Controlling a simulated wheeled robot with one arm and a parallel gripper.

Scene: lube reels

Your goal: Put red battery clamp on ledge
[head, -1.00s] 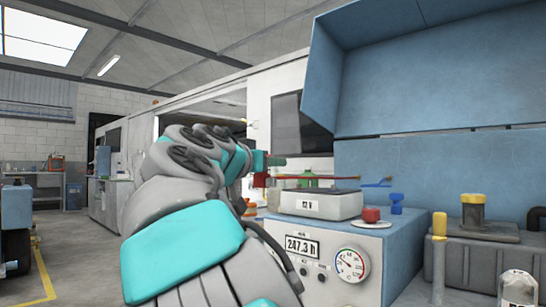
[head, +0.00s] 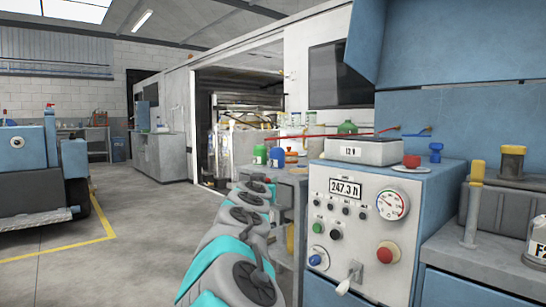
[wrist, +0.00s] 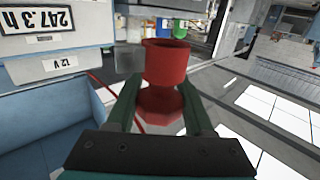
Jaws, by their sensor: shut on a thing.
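The red battery clamp (wrist: 165,65) shows large in the wrist view as a flared red piece between the fingers of my gripper (wrist: 163,92). The gripper is shut on it and holds it off any surface. A red cable (wrist: 102,82) shows beside the left finger. In the head view the red cable (head: 320,135) stretches left from above the white 12 V box (head: 365,151). The clamp and fingertips cannot be made out clearly in the head view, with my arm at bottom centre. I cannot tell which surface is the ledge.
The blue-grey machine (head: 346,214) carries a display, gauge and knobs. A red terminal (head: 411,161) and a blue piece (head: 435,152) stand on its top. Several bottles, one green (head: 347,128), stand behind. A blue vehicle (head: 30,160) is at left; open floor (head: 150,230) lies between.

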